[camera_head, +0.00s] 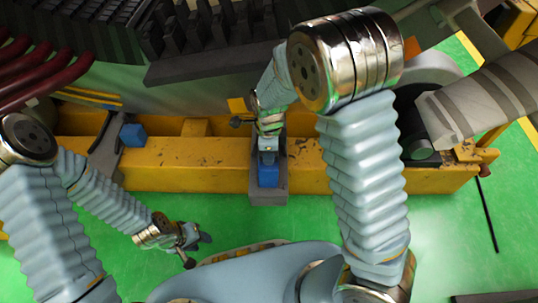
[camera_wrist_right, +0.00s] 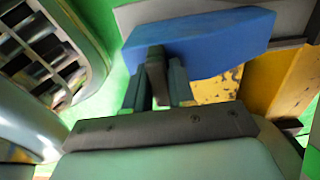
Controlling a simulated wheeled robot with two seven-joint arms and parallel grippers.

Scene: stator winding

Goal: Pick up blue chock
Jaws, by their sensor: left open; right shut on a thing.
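A blue chock (camera_head: 268,175) is at the grey bracket (camera_head: 268,196) on the yellow beam, in the middle of the head view. My right gripper (camera_head: 268,155) reaches down onto it from above. In the right wrist view my right gripper's fingers (camera_wrist_right: 155,82) are shut on the blue chock (camera_wrist_right: 205,42), which extends to the right of them. The far side of the grip is hidden. My left gripper (camera_head: 192,238) is open and empty, low over the green floor, apart from the beam. A second blue chock (camera_head: 132,135) sits at the beam's left part.
The yellow beam (camera_head: 200,165) runs across the head view. Behind it stands the large dark machine (camera_head: 200,55), with red pipes (camera_head: 40,72) at left.

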